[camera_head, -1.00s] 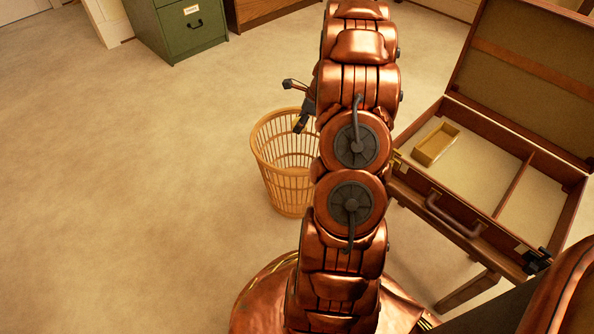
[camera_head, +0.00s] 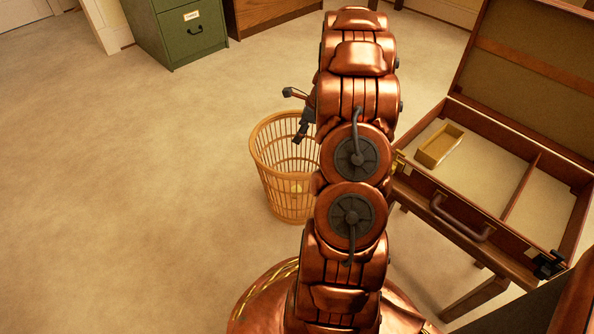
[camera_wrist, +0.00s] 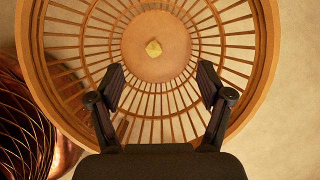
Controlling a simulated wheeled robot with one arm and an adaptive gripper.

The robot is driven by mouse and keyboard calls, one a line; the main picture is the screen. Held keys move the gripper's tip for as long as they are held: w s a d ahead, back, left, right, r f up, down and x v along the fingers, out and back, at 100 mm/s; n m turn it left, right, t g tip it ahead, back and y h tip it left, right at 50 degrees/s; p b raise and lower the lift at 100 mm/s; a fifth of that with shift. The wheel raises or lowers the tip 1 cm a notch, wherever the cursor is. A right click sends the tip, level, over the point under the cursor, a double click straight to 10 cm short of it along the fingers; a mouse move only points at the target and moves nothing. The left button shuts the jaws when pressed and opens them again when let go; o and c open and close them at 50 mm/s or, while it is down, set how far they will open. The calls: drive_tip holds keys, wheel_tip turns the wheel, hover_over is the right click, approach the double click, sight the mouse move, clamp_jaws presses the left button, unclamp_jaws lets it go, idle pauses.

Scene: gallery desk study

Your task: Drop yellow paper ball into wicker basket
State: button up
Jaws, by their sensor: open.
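In the head view my gripper (camera_head: 294,116) shows at the basket's rim, partly hidden behind my arm.
An open briefcase (camera_head: 450,190) with a small tan tray (camera_head: 438,146) stands on a wooden stand at the right. A green filing cabinet (camera_head: 178,40) and a wooden cabinet (camera_head: 262,14) stand at the back. The carpet at the left is clear.

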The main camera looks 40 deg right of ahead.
drive_tip(key=v, duration=1.2)
drive_tip(key=shift+d, duration=0.1)
idle(0.4)
drive_tip(key=s+a+r+n+g+p, duration=0.2)
drive_tip(key=a+r+n+p, duration=0.5)
drive_tip(key=a+r+p, duration=0.5)
drive_tip(key=s+a+r+n+g+p, duration=0.1)
drive_tip(key=s+a+r+n+p, duration=0.2)
drive_tip(key=a+r+n+p, duration=0.9)
drive_tip(key=s+a+r+n+g+p, duration=0.1)
drive_tip(key=s+a+r+n+p, duration=0.2)
drive_tip(key=s+a+r+p, duration=0.2)
drive_tip(key=s+a+r+n+h+p, duration=0.1)
drive_tip(key=s+a+r+n+p, duration=0.2)
drive_tip(key=r, duration=0.8)
drive_tip(key=s+a+r+n+g+h+p, duration=0.1)
drive_tip(key=s+a+r+n+p, duration=0.3)
drive_tip(key=s+a+r+p, duration=0.4)
drive_tip(key=s+r+p, duration=0.1)
drive_tip(key=s+p, duration=0.1)
drive_tip(key=s, duration=0.2)
drive_tip(key=shift+g, duration=0.3)
drive_tip(key=shift+s+a+r+n, duration=0.1)
drive_tip(key=shift+s+r+n, duration=0.1)
drive_tip(key=shift+s+n, duration=0.25)
